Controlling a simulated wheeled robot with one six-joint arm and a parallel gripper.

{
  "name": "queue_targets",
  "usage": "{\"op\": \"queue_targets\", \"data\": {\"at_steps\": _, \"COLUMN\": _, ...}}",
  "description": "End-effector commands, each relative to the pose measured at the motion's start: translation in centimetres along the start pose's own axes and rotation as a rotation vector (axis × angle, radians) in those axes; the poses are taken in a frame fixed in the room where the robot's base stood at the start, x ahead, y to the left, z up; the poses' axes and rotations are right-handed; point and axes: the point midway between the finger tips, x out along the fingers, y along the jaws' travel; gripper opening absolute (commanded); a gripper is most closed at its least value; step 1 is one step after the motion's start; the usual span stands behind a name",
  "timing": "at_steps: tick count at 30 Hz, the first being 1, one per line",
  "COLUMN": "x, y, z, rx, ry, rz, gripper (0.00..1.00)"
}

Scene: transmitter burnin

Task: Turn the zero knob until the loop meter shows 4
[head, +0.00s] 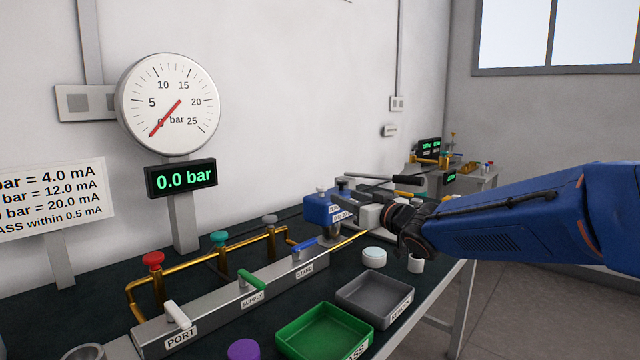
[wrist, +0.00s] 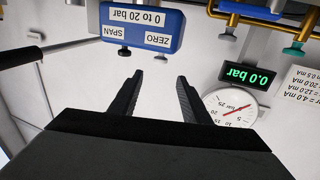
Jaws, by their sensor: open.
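The blue transmitter (wrist: 143,27) appears upside down in the wrist view, with labels reading SPAN, ZERO and 0 to 20 bar.
A dial gauge (head: 168,102) points at 0 above a 0.0 bar display (head: 181,179). A manifold (head: 235,308) with valve handles and brass pipes runs along the bench. A green tray (head: 325,330) and a grey tray (head: 375,300) lie in front. A dark-gripped lever (head: 408,180) is near my wrist.

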Motion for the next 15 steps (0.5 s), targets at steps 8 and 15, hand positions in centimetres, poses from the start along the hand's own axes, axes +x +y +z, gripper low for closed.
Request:
{"op": "queue_targets", "data": {"at_steps": 8, "x": 3.1, "y": -0.1, "z": 0.1, "rx": 0.001, "ry": -0.001, "rz": -0.003, "gripper": 0.43}}
{"op": "queue_targets", "data": {"at_steps": 15, "x": 7.2, "y": -0.1, "z": 0.1, "rx": 0.001, "ry": -0.001, "rz": -0.002, "gripper": 0.43}}
